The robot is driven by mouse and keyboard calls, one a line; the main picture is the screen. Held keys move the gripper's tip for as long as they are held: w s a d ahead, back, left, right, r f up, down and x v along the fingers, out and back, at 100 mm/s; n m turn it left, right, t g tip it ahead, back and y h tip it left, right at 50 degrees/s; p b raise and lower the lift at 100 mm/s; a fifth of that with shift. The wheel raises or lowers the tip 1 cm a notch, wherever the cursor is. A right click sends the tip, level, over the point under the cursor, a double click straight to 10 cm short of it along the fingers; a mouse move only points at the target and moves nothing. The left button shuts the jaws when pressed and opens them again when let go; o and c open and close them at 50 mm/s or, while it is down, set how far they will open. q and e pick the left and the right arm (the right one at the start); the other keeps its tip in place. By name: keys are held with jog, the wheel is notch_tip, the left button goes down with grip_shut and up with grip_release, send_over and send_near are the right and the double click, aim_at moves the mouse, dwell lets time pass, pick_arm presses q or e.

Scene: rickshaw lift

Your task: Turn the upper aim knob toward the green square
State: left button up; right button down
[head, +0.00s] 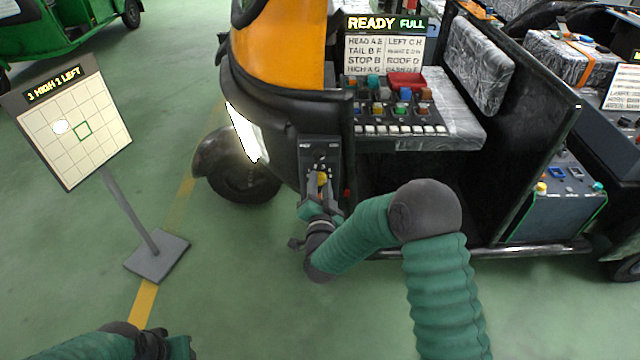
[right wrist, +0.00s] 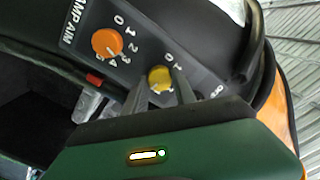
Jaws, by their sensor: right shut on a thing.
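My right gripper (head: 321,184) is at the dark lamp-aim panel (head: 318,150) on the rickshaw's front. In the right wrist view its fingers (right wrist: 162,90) are shut on a yellow knob (right wrist: 158,78). An orange knob (right wrist: 107,43) with a numbered scale sits beside it, apart from the fingers; its white mark points toward the high numbers. The aim board (head: 112,122) stands at left with a green square outline (head: 83,131). A white light spot (head: 60,127) lies left of the square and slightly higher. My left gripper (head: 155,345) is at the bottom left, its fingers unclear.
The rickshaw's lit headlamp (head: 243,133) is left of the panel. Green floor (head: 225,290) is clear between board and rickshaw.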

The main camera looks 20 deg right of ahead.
jog(key=n, duration=0.3)
jog(key=shift+s+a+f+n+p, duration=0.1)
jog(key=shift+f+n+p, duration=0.05)
jog(key=shift+n+p, duration=0.2)
jog(key=shift+f+n+p, duration=0.1)
jog(key=shift+n+p, duration=0.35)
jog(key=shift+n, duration=1.3)
jog(key=shift+f, duration=0.1)
jog(key=c, duration=1.3)
grip_release()
jog(key=shift+o, duration=1.4)
jog(key=shift+r, duration=0.2)
jog(key=p+v, duration=0.1)
jog(key=v, duration=1.5)
jog(key=shift+s+a, duration=0.2)
jog(key=shift+s, duration=0.15)
